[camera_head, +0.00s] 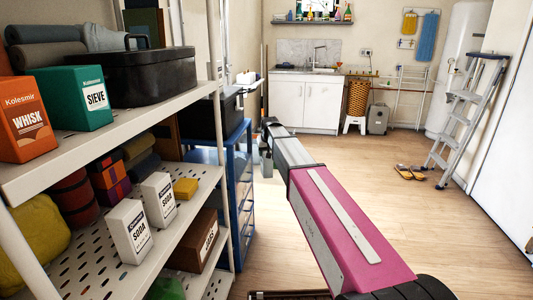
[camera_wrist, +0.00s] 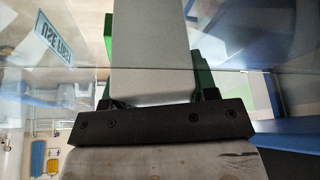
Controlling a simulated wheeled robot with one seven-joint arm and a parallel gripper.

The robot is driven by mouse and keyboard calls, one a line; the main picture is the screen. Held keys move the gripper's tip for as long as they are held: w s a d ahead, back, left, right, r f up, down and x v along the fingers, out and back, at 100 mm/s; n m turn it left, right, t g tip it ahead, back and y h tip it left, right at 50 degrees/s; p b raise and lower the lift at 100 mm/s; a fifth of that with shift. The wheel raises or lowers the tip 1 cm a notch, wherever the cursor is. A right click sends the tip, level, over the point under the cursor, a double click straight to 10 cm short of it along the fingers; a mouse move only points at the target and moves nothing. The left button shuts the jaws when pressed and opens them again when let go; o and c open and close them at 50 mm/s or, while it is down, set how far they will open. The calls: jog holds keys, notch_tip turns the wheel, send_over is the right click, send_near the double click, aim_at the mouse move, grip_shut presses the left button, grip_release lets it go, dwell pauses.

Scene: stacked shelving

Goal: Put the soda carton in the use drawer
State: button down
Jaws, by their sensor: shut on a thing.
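In the wrist view my gripper (camera_wrist: 153,78) is shut on a pale grey-white carton (camera_wrist: 153,45), with a green finger on each side. No print shows on the face toward the camera, so I cannot read its name. I cannot tell whether the carton is inside a drawer. In the head view my arm reaches toward the blue drawer unit (camera_head: 240,190); the gripper's jaws are not clear there. Two white SODA cartons (camera_head: 129,232) (camera_head: 159,200) stand on the middle shelf.
The pale shelving rack (camera_head: 130,92) is at the left, holding a WHISK box (camera_head: 26,120), a SIEVE box (camera_head: 75,97) and a black case (camera_head: 130,75). A stepladder (camera_head: 465,120) stands at the right. The wooden floor (camera_head: 400,225) is mostly clear.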

jog(key=shift+f, duration=0.1)
jog(key=shift+c, duration=2.1)
grip_release()
jog(key=a+v, duration=0.1)
jog(key=v, duration=1.1)
jog(key=shift+d, duration=0.45)
